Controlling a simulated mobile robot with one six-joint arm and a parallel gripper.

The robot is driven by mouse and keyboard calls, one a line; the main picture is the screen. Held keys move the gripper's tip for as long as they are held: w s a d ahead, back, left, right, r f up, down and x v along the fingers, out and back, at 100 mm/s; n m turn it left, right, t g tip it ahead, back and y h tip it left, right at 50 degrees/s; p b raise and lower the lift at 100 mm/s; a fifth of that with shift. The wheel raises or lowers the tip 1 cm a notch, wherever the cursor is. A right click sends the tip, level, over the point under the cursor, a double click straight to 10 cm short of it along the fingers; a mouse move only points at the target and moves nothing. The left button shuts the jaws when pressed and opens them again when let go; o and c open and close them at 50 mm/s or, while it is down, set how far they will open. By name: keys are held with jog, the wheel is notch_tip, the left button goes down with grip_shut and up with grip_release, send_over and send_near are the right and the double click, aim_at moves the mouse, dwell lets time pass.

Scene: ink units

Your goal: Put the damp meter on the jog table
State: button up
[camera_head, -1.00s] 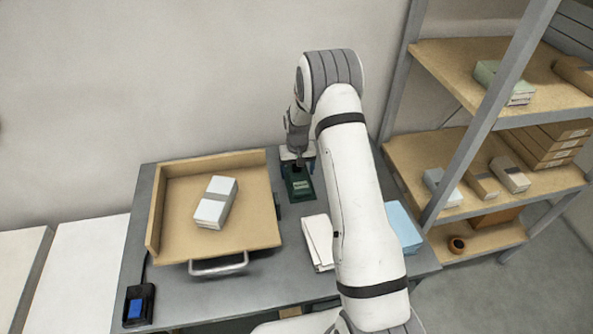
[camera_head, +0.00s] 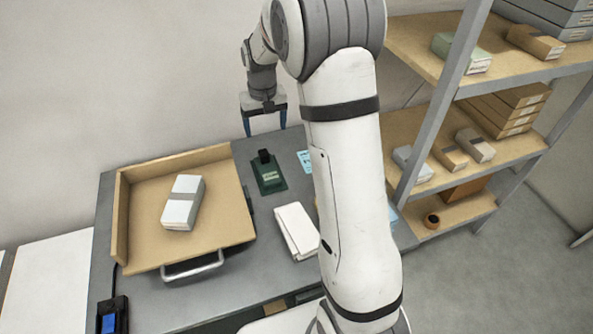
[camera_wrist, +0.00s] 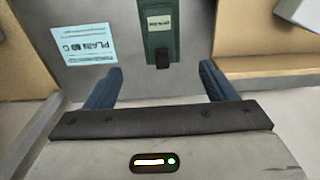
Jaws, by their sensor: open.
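The likely damp meter, a dark green unit with a pale label and a black upright knob (camera_head: 268,177), stands on the grey bench right of the tray. It also shows at the top of the wrist view (camera_wrist: 158,28). The likely jog table is the tan two-walled tray (camera_head: 140,235) with a metal handle at its front; a white banded packet (camera_head: 182,203) lies on it. My gripper (camera_head: 265,128) is above and behind the green unit, near the wall. Its blue fingers are apart and empty in the wrist view (camera_wrist: 160,84), with the black knob just beyond them.
A printed card (camera_wrist: 83,46) lies beside the green unit. A white folded stack (camera_head: 296,230) lies on the bench near my arm. A black box with a blue face (camera_head: 112,316) is at front left. Shelves (camera_head: 405,130) with packets stand at right.

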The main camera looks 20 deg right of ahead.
jog(key=s+r+t, duration=0.1)
jog(key=s+r, duration=0.8)
jog(key=s, duration=0.5)
jog(key=s+r+t, duration=0.1)
jog(key=s, duration=1.5)
jog(key=shift+t, duration=0.4)
jog(key=shift+a+r, duration=0.1)
jog(key=shift+c, duration=0.4)
